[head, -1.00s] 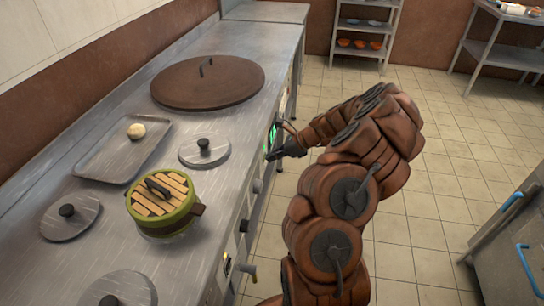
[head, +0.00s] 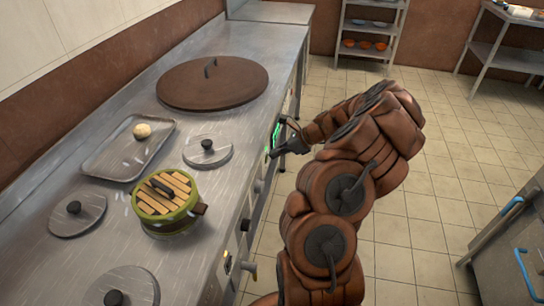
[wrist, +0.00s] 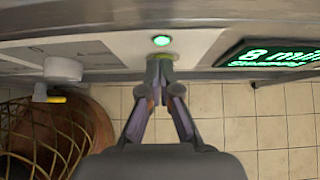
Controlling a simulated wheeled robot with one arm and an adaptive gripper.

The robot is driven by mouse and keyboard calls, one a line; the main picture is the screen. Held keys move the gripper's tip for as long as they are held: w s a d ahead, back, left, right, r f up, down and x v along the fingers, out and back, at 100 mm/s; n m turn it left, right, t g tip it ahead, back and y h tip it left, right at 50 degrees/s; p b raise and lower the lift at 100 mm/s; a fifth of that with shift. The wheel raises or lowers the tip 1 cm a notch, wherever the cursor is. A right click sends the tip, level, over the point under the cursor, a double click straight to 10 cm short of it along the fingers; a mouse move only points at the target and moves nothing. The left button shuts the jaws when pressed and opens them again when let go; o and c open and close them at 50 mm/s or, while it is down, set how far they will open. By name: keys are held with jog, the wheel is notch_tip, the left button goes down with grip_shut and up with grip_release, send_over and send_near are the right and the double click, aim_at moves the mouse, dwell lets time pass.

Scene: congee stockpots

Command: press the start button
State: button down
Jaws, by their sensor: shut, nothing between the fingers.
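A round button (wrist: 161,41), lit green, sits on the metal front panel in the wrist view. A dark display (wrist: 270,57) with green text reading "8 min" and a steaming line is to its right. It also shows in the head view as a green glow (head: 275,133) on the counter's front. My gripper (wrist: 160,62) is shut and empty, its fingertips just below the button in the picture. I cannot tell whether they touch the panel. In the head view my gripper (head: 274,151) is at the counter's front face, and the button is not distinguishable there.
A white knob (wrist: 63,68) and a yellow-tipped lever (wrist: 48,98) are left of the button. On the counter stand a green pot with slatted lid (head: 168,198), a large brown lid (head: 212,82) and a tray (head: 110,155). The tiled floor to the right is mostly clear.

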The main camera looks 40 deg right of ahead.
jog(key=shift+d+f+v, duration=0.1)
jog(key=shift+v, duration=0.8)
jog(key=shift+d+f+v, duration=0.1)
jog(key=shift+f+v, duration=0.05)
jog(key=shift+v, duration=0.75)
jog(key=shift+d+f+v, duration=0.1)
jog(key=shift+v, duration=0.8)
jog(key=shift+s, duration=0.15)
jog(key=shift+s, duration=0.1)
